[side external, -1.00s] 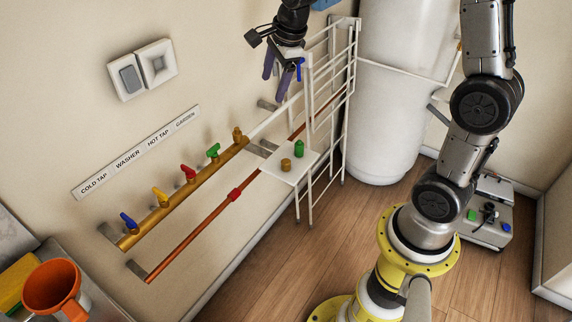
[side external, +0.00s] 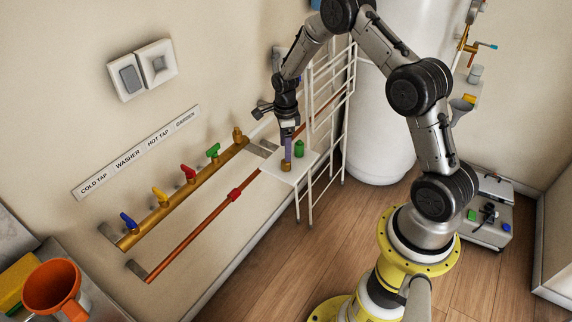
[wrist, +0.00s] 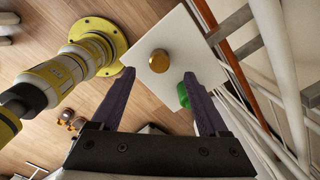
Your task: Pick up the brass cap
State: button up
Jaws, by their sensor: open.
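The brass cap (side external: 285,167) is a small gold cylinder on the small white shelf (side external: 301,172) of the rack. In the wrist view the brass cap (wrist: 159,61) sits ahead of the fingertips, roughly midway between them. My gripper (side external: 286,158) points down just above the cap, its purple fingers lined up with it in the side view. In the wrist view my gripper (wrist: 160,76) is open with nothing between its fingers. A green cap (side external: 299,148) stands beside the brass cap, partly hidden behind the right finger in the wrist view (wrist: 183,95).
White rack bars (side external: 328,120) rise right beside the shelf. A copper pipe (side external: 200,230) and a brass manifold with coloured taps (side external: 180,199) run along the wall to the left. A white tank (side external: 380,150) stands behind. Wooden floor lies below.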

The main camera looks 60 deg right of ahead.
aim_at(286, 165)
jog(key=shift+s+f, duration=0.1)
jog(key=shift+f, duration=3.25)
grip_shut()
